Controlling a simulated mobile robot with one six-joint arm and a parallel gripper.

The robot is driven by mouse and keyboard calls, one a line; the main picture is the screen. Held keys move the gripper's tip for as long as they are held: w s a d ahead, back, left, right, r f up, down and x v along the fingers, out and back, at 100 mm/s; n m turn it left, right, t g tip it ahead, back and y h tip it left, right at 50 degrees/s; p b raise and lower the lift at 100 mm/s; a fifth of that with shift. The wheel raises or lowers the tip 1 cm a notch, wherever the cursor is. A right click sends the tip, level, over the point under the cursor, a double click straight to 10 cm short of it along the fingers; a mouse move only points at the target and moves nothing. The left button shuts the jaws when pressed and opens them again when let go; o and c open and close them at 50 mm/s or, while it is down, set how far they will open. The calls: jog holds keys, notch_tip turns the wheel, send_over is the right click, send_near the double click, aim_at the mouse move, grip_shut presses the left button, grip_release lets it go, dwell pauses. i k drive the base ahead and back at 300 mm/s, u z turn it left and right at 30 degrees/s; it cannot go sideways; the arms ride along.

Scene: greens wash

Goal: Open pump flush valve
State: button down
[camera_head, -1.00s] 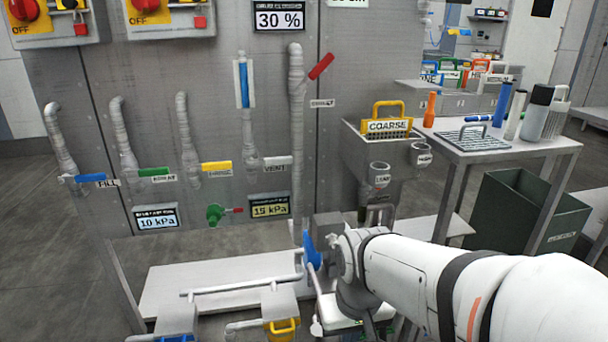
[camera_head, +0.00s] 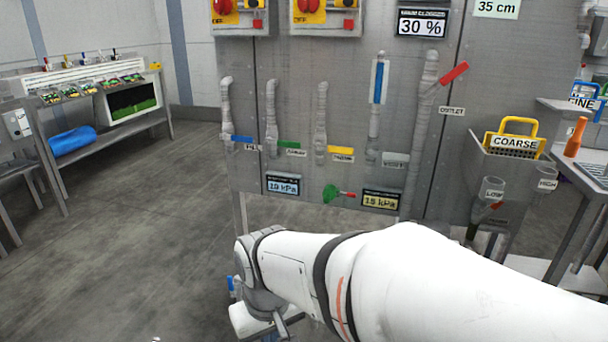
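No legible label in view names the pump flush valve, so I cannot tell which valve it is. On the grey panel are valves with a blue handle (camera_head: 238,139), a green handle (camera_head: 289,144) and a yellow handle (camera_head: 340,151). A red handle (camera_head: 454,73) is tilted up beside the OUTLET label. A small green valve with a red tip (camera_head: 332,194) sits between two kPa displays. My white arm reaches across the lower picture, its wrist at the lower left, below the panel. My gripper's fingers do not show, and the arm hides the area below the panel.
The COARSE basket (camera_head: 515,142) and a side table (camera_head: 590,180) stand at the right. A white bench with a blue roll (camera_head: 72,140) stands at the far left. The floor (camera_head: 130,220) between bench and panel is clear.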

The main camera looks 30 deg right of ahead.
aim_at(493, 206)
jog(key=u, duration=0.8)
jog(key=k, duration=0.75)
jog(key=z, duration=1.9)
jog(key=i, duration=1.05)
jog(key=u, duration=0.1)
